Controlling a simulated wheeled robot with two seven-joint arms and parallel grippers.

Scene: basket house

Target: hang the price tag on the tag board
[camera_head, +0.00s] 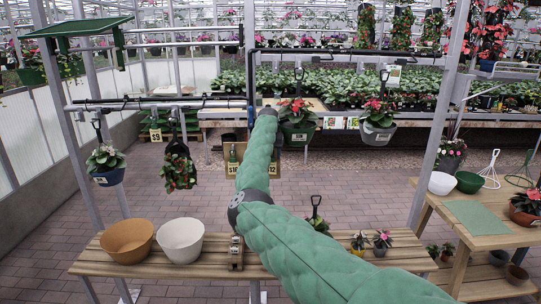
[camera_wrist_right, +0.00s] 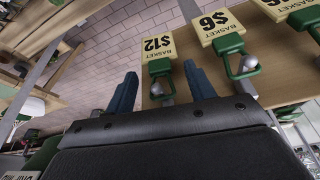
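A cream price tag reading "$12 BASKET" (camera_wrist_right: 157,45) with a green clip shows upside down in the right wrist view. The "$12" tag's clip appears between and beyond the fingers; contact cannot be told. In the head view the arm hides this gripper. My left gripper is not in view.
Hanging baskets (camera_head: 298,130) flank my arm on a black rail (camera_head: 345,52). A slatted bench (camera_head: 200,262) below holds a terracotta bowl (camera_head: 127,240), a white bowl (camera_head: 181,240) and small potted plants. A wooden table (camera_head: 480,240) stands right. Brick floor is clear behind the bench.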

